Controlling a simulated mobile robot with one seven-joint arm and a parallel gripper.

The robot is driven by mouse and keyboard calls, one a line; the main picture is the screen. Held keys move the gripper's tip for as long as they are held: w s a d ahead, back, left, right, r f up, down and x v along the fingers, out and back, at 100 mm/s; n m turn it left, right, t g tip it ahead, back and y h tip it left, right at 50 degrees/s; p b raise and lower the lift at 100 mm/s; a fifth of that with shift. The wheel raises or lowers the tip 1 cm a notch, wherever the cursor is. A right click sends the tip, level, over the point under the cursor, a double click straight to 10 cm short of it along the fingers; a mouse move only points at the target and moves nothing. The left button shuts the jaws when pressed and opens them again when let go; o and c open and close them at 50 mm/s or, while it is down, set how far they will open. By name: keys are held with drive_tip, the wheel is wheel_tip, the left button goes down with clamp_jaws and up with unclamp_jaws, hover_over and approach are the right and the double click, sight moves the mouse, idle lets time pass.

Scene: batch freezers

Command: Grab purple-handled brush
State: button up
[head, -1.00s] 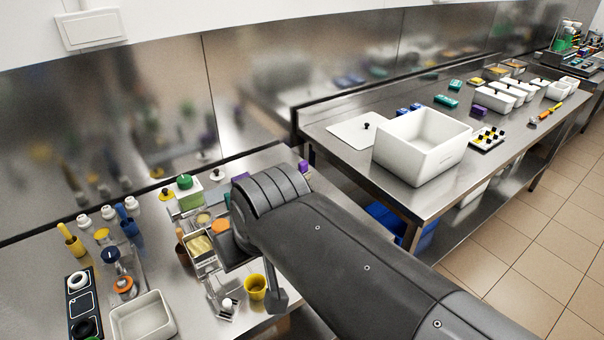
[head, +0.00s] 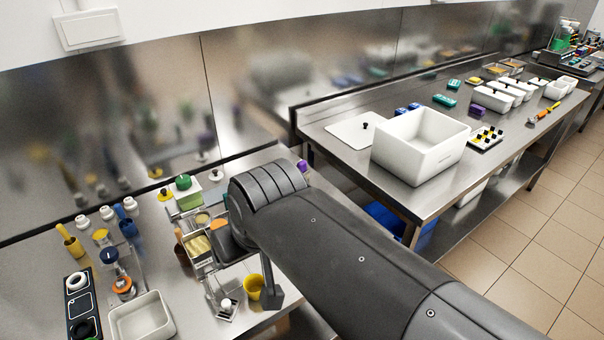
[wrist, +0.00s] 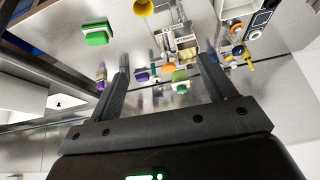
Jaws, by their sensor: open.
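A small purple item (head: 303,167) shows at the right end of the left bench in the head view, just beyond my arm. In the wrist view a purple upright item (wrist: 101,76) stands just outside my left finger, and another purple shape (wrist: 142,75) shows between the fingers. I cannot tell which is the brush's handle; no bristles are clear. My gripper (wrist: 163,68) is open, with nothing visibly held between its fingers.
A white tub (head: 420,150) stands on the right bench. A steel backsplash (head: 110,110) runs behind the left bench.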

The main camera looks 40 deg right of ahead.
drive_tip(key=w+d+r+m, duration=0.2)
drive_tip(key=w+m, duration=0.2)
drive_tip(key=w, duration=0.2)
drive_tip(key=w+d+r+m, duration=0.1)
drive_tip(key=w+d+m, duration=0.1)
drive_tip(key=w+m, duration=0.25)
drive_tip(key=m+g, duration=0.1)
drive_tip(key=m, duration=2.4)
hover_over(302, 172)
drive_tip(key=s+d, duration=0.2)
wheel_tip(302, 172, down, 22)
drive_tip(key=shift+y, duration=0.4)
drive_tip(key=x, duration=1)
drive_tip(key=shift+s+a+f, duration=0.2)
drive_tip(key=shift+c, duration=0.5)
drive_tip(key=c, duration=1)
